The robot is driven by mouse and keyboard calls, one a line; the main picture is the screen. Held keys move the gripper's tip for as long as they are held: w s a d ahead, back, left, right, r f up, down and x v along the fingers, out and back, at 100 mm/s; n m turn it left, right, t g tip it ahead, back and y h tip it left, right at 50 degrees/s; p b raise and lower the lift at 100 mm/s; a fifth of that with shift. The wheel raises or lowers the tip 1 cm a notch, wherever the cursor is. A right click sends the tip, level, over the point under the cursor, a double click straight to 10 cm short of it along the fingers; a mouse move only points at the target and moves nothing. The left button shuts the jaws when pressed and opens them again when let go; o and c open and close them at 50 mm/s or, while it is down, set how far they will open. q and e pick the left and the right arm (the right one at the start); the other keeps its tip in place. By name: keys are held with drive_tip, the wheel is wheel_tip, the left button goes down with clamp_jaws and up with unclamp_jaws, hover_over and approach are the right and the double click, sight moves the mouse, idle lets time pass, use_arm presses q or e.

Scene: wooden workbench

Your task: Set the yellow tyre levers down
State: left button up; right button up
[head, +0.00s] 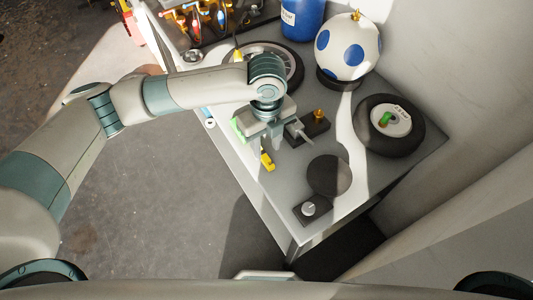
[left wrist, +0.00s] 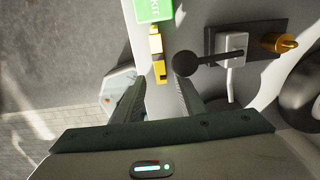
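The yellow tyre levers (head: 267,161) lie at the left edge of the grey bench in the head view, just below my left gripper (head: 265,143). In the left wrist view the yellow levers (left wrist: 157,48) run down from a green box marked KIT (left wrist: 154,9). Their near end shows between the tips of my left gripper (left wrist: 160,82), with a gap to each finger. The left gripper is open and points down at the bench. I cannot tell how high it is above the levers. My right gripper is in neither view.
A black base with a pale block and brass knob (head: 318,124) stands close right of the gripper. A wheel (head: 391,126), a spotted ball (head: 347,47) and a blue container (head: 302,18) stand farther back. A dark disc (head: 328,175) lies toward the front corner.

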sight(267, 160)
use_arm(q)
wheel_tip(267, 160, up, 7)
drive_tip(key=b, duration=0.1)
drive_tip(key=shift+s+f, duration=0.1)
drive_tip(key=shift+f, duration=0.05)
idle(0.8)
